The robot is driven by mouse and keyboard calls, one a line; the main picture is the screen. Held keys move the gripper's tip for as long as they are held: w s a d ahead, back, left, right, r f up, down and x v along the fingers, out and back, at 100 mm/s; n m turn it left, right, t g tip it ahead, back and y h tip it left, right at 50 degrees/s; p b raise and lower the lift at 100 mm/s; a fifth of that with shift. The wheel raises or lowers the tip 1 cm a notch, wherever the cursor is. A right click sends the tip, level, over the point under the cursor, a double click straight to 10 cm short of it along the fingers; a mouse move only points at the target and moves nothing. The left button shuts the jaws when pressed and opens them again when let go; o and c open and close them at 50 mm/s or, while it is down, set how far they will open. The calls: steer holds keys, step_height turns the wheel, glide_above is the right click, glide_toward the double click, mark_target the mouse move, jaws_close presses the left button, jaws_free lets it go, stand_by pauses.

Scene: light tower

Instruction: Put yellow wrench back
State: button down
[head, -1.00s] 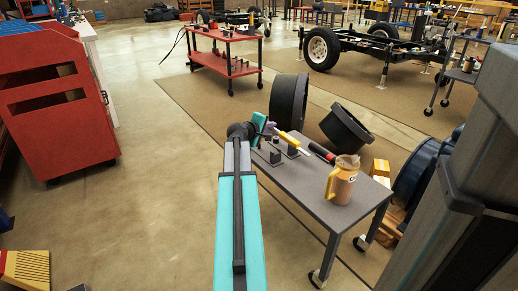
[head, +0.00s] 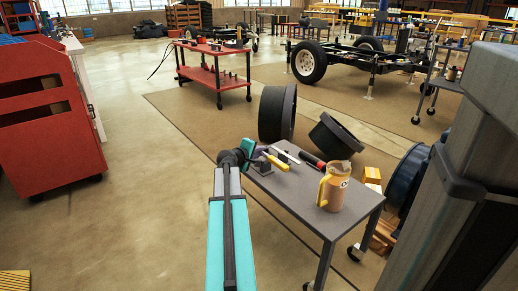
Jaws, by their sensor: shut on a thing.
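The yellow wrench (head: 276,161) shows as a small yellow length at the far left end of the grey table (head: 318,213). My gripper (head: 260,153) is at its left end and shut on it. The jaws are small and partly hidden behind my wrist, so the exact grip is unclear. The wrench looks tilted, just above the tabletop; I cannot tell whether it touches anything. A dark holder (head: 264,170) stands on the table beside my gripper, partly covered by it.
On the table are a red-and-black tool (head: 312,160) and an orange jug (head: 333,187). Black tyres (head: 277,113) stand behind it. A red cart (head: 216,72) is farther back; a red cabinet (head: 45,120) is at left. The floor between is clear.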

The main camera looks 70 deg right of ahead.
steer(key=shift+f, duration=1)
steer(key=c, duration=1.8)
jaws_free()
steer(key=shift+f, duration=0.1)
steer(key=shift+o, duration=0.2)
steer(key=shift+b, duration=0.35)
steer(key=shift+f, duration=0.2)
steer(key=p+v, duration=0.5)
steer(key=v, duration=0.9)
steer(key=shift+s+r, duration=0.2)
steer(key=shift+s, duration=0.2)
